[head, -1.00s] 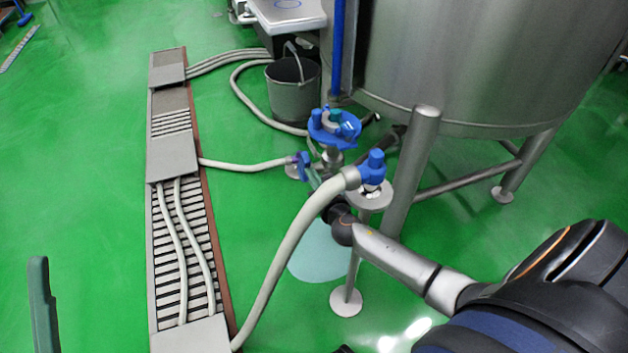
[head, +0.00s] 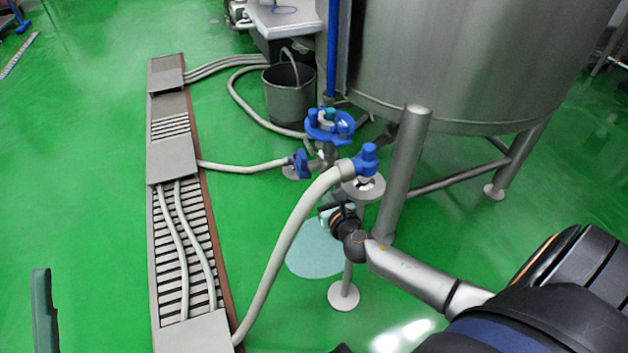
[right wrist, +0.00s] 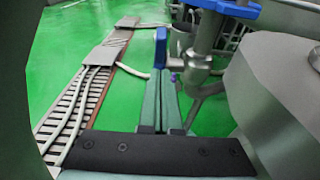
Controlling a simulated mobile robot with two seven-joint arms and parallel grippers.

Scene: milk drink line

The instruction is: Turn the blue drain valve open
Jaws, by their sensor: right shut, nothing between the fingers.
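A small blue valve handle (head: 302,162) sits on the pipe fitting where a pale hose joins, below the tank. In the right wrist view the blue handle (right wrist: 160,47) stands upright just beyond the fingertips. I cannot tell how large the gap is. My right gripper (right wrist: 159,75) has teal fingers that are shut with nothing between them. In the head view the right gripper (head: 328,209) is below and right of the handle, its fingers mostly hidden near the thick hose.
A blue valve cluster (head: 330,124) stands above the fitting. The thick hose (head: 285,255) with a blue fitting (head: 367,160) crosses beside my right gripper. The steel tank (head: 470,60), its leg (head: 406,170) and a bucket (head: 289,95) stand nearby.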

